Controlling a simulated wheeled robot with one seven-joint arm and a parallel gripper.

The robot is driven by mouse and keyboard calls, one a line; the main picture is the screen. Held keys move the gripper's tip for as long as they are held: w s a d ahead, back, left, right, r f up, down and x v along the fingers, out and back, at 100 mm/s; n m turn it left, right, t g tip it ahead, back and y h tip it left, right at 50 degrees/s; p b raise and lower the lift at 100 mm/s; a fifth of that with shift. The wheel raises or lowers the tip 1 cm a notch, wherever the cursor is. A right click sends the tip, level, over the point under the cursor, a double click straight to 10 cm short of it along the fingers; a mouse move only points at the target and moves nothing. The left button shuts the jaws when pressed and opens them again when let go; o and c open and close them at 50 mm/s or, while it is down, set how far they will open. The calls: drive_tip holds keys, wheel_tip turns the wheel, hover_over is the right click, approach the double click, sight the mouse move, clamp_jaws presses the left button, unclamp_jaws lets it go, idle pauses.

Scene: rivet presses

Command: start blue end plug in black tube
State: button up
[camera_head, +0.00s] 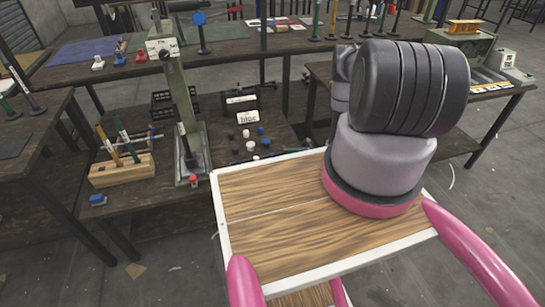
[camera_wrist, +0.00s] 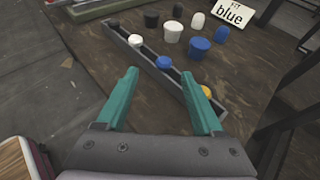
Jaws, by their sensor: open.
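A blue end plug (camera_wrist: 163,62) sits in a narrow grey rail just beyond the fingertips. Two larger blue plugs, a nearer one (camera_wrist: 200,47) and a farther one (camera_wrist: 222,34), stand on the bench to its right. In the head view, blue plugs (camera_head: 265,142) are small on the bench. A dark upright tube (camera_head: 185,143) stands at the press (camera_head: 176,90), above a red piece; whether it is the task's black tube is unclear.
The grey rail (camera_wrist: 176,84) also holds white (camera_wrist: 135,40) and yellow (camera_wrist: 206,92) plugs. A wooden rack (camera_head: 122,170) with upright tools stands left of the press. Several tubes stand on the back bench.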

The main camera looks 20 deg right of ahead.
sight(273, 154)
drive_tip(key=x, duration=0.5)
drive_tip(key=shift+w+f, duration=0.15)
drive_tip(key=shift+w, duration=0.3)
drive_tip(key=shift+d, duration=0.1)
drive_tip(key=shift+c, duration=0.3)
clamp_jaws()
